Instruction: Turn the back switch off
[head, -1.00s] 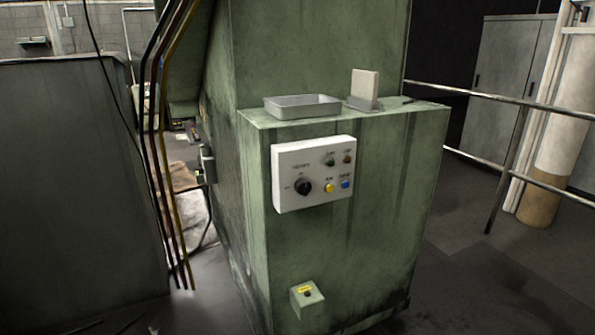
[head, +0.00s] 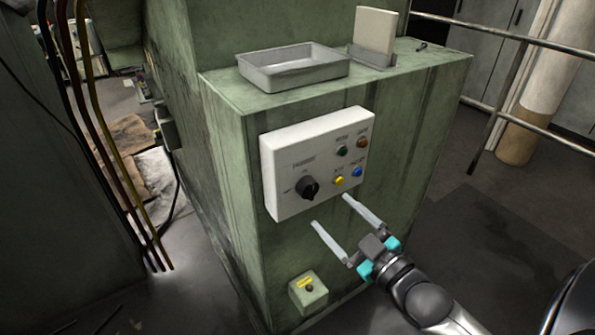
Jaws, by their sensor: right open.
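A white control panel (head: 290,150) is fixed to the front of the green machine. It carries a black rotary switch (head: 307,187) at lower left, with its pointer direction hard to make out. I cannot tell whether this is the back switch. A grey box (head: 165,128) is on the machine's left side, its details too small to read. My right gripper (head: 331,211) is open and empty, its two long pale fingers pointing up and left just below the panel, apart from the rotary switch. My left gripper is out of view.
Green, orange, yellow and blue buttons sit right of the rotary switch. A small green box (head: 308,293) with a yellow label is low on the machine. A grey tray (head: 293,77) rests on the ledge. Cables (head: 95,150) hang at left; a railing (head: 520,40) runs at right.

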